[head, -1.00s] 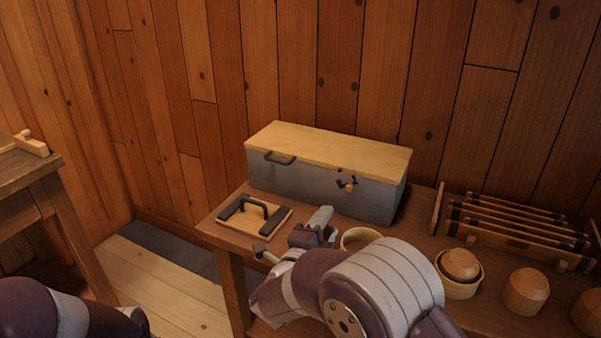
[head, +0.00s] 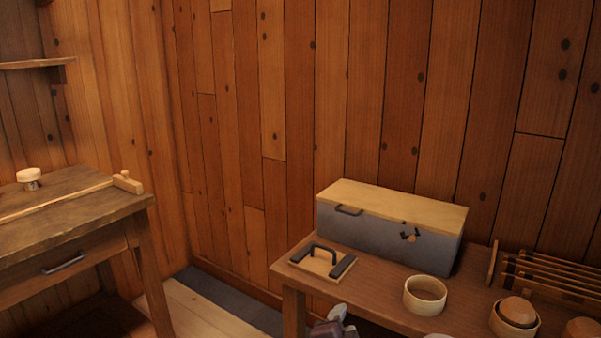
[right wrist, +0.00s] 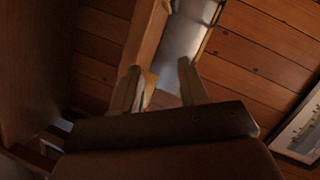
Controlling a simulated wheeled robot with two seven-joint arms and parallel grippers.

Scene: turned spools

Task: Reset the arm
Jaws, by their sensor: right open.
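My right gripper (head: 335,324) shows only in part at the bottom edge of the head view, low in front of the workbench (head: 378,289). In the right wrist view its two fingers (right wrist: 162,88) stand apart, with nothing seen held between them. Most of my right arm is below the picture in the head view. My left gripper is in neither current view.
A grey chest (head: 385,240) with a closed wooden lid stands on the workbench. A handled board (head: 316,266), a wooden ring (head: 425,296), cups (head: 515,314) and a slatted rack (head: 555,275) are there too. A second table (head: 66,223) stands left. Pale floor shows between the tables.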

